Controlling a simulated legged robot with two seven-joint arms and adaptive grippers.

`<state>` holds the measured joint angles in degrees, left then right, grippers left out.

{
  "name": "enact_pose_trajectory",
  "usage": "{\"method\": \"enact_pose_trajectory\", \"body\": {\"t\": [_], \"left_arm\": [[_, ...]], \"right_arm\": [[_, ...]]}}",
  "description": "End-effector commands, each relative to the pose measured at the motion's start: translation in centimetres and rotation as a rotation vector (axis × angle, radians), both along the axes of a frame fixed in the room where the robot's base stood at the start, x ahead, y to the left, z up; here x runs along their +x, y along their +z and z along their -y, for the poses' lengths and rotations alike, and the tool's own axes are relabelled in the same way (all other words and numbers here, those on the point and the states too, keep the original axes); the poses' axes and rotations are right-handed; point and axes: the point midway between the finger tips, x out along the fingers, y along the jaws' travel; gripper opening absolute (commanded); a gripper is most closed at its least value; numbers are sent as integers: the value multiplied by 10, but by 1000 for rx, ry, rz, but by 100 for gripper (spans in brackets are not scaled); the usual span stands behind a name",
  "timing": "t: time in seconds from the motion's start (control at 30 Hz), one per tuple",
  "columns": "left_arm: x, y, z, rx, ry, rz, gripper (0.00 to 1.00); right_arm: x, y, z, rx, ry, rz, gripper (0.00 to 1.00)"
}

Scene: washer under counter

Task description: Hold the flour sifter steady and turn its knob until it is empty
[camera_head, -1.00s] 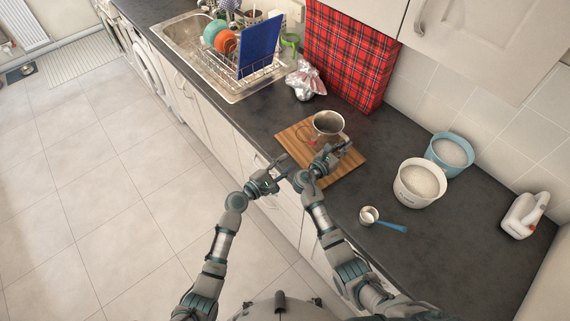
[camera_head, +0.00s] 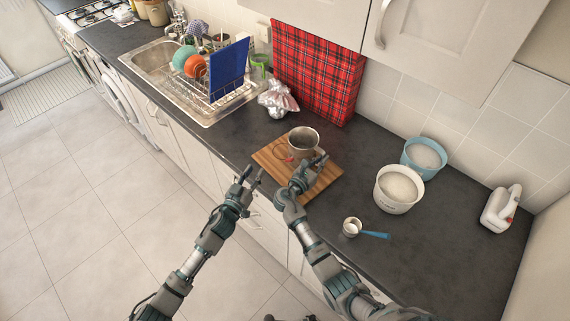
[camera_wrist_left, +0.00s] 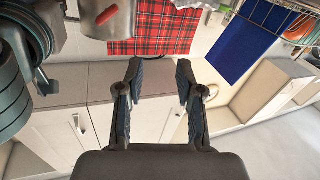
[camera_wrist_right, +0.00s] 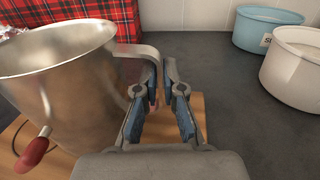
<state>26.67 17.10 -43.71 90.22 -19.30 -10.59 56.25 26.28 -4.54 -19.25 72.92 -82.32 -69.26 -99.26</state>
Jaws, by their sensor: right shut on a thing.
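The metal flour sifter (camera_head: 303,141) stands over the wooden board (camera_head: 322,181) on the counter. It looks upright and also shows in the right wrist view (camera_wrist_right: 75,85). Its red knob (camera_wrist_right: 35,152) sticks out at lower left there, and at the top left of the left wrist view (camera_wrist_left: 107,15). My right gripper (camera_head: 313,162) is shut on the sifter's handle (camera_wrist_right: 148,52). My left gripper (camera_head: 252,178) is open and empty, just off the counter's front edge, apart from the sifter and knob. The sifter's contents are hidden.
A white tub (camera_head: 397,190) and a blue tub (camera_head: 424,156) of white powder stand to the right. A blue-handled scoop (camera_head: 374,235) lies nearer. A foil-like bag (camera_head: 277,99), sink and dish rack (camera_head: 222,88) are to the left. A plaid panel (camera_head: 316,75) stands behind.

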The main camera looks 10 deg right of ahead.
Motion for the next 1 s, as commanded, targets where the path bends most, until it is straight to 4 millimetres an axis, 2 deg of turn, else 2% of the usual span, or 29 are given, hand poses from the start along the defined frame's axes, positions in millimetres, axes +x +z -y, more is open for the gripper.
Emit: {"method": "enact_pose_trajectory", "body": {"t": [0.1,0.3,0.53,0.67,1.0], "left_arm": [[-11,3,7,263,-62,231,36],[-32,-7,19,606,-172,524,36],[-41,-17,25,770,-230,659,36],[-32,-18,36,778,-233,670,36],[13,-17,90,772,-231,664,36]], "right_arm": [[-1,-4,0,2,-1,-8,0],[-1,-4,0,2,-1,-8,0],[-1,-4,0,2,0,-8,0],[-1,-4,0,2,0,-8,0],[-1,-4,0,2,0,-8,0]]}}
